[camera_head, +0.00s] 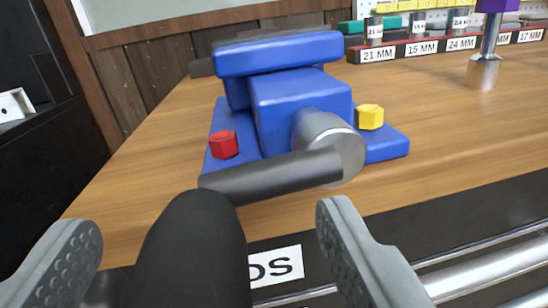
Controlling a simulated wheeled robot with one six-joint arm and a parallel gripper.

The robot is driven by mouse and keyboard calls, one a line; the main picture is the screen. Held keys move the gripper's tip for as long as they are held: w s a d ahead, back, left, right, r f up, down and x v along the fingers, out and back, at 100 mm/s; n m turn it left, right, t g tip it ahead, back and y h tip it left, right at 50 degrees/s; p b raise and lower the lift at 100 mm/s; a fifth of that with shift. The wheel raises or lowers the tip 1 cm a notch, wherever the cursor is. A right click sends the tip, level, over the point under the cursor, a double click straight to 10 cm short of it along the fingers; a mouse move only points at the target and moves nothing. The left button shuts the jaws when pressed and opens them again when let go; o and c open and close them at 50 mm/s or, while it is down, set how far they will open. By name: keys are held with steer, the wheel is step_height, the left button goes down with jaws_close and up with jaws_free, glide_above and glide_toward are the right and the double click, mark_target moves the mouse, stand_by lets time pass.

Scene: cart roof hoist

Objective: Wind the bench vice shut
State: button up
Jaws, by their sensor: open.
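The blue bench vice (300,105) sits on the wooden bench, bolted down with a red bolt (223,145) at left and a yellow bolt (369,116) at right. A grey metal hub (344,146) sticks out of its front. A dark crank arm (275,177) runs left from the hub, tilted slightly down. A thick black handle grip (195,255) comes from its left end towards me. My gripper (212,235) is open, with one finger on each side of the grip. Neither finger appears to touch it. I cannot tell the gap between the vice's jaws.
A purple-handled tool (484,70) stands there. A socket rack (430,47) with size labels runs along the back. Metal rails (490,268) and a white label (275,266) are on the front below the bench edge.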

steer(key=shift+a, duration=0.1)
stand_by(0.3)
steer(key=s, duration=0.9)
stand_by(0.4)
steer(key=s+r, duration=0.7)
steer(key=s, duration=0.5)
steer(key=s+r, duration=0.6)
steer(key=s, duration=0.7)
steer(key=s+n, duration=0.1)
steer(key=s, duration=2.3)
steer(key=shift+n+g, duration=0.3)
